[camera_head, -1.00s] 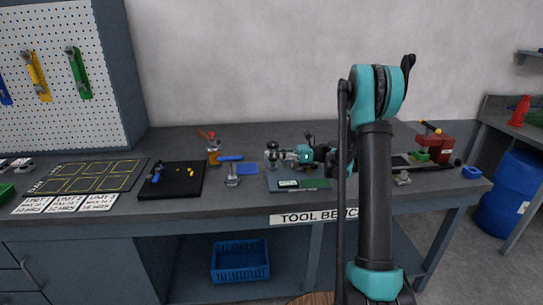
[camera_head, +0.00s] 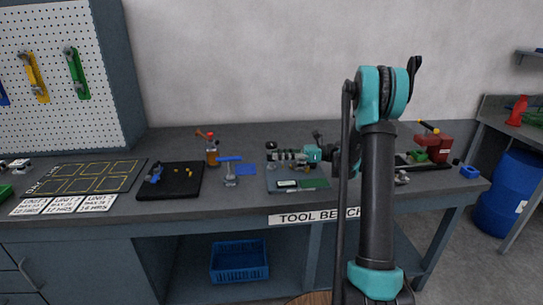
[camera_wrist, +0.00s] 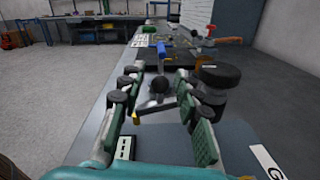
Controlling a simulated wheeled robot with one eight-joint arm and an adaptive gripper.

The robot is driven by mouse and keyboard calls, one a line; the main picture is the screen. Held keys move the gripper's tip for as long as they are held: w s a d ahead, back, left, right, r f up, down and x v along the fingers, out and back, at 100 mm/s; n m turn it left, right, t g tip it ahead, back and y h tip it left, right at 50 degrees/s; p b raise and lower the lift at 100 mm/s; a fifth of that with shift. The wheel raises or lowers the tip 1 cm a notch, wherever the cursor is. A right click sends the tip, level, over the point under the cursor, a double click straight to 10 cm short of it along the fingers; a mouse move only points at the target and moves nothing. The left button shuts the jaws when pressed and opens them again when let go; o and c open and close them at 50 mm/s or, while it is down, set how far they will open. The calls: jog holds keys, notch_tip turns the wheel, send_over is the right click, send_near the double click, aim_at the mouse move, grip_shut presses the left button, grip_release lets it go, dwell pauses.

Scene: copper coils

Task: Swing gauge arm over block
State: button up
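In the wrist view, a gauge stand with a black round top (camera_wrist: 220,76) rises just beyond and beside my right finger. A bar with a black ball knob (camera_wrist: 158,85) and a yellow end (camera_wrist: 137,117) lies between my finger pads. I take it for the gauge arm. My gripper (camera_wrist: 164,98) is open, its fingers either side of the knob, with no visible grip. In the head view my gripper (camera_head: 284,155) points left over the grey plate (camera_head: 283,171) and partly hides the gauge. I cannot make out the block clearly.
A blue-handled clamp (camera_head: 230,168) and a blue pad (camera_head: 246,170) stand left of the plate. A red-capped bottle (camera_head: 212,150) is behind them. A black tray (camera_head: 189,178) lies further left. A red machine (camera_head: 432,146) stands at the bench's right.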

jog(key=d, duration=0.8)
jog(key=shift+w+d, duration=0.15)
jog(key=shift+w, duration=0.05)
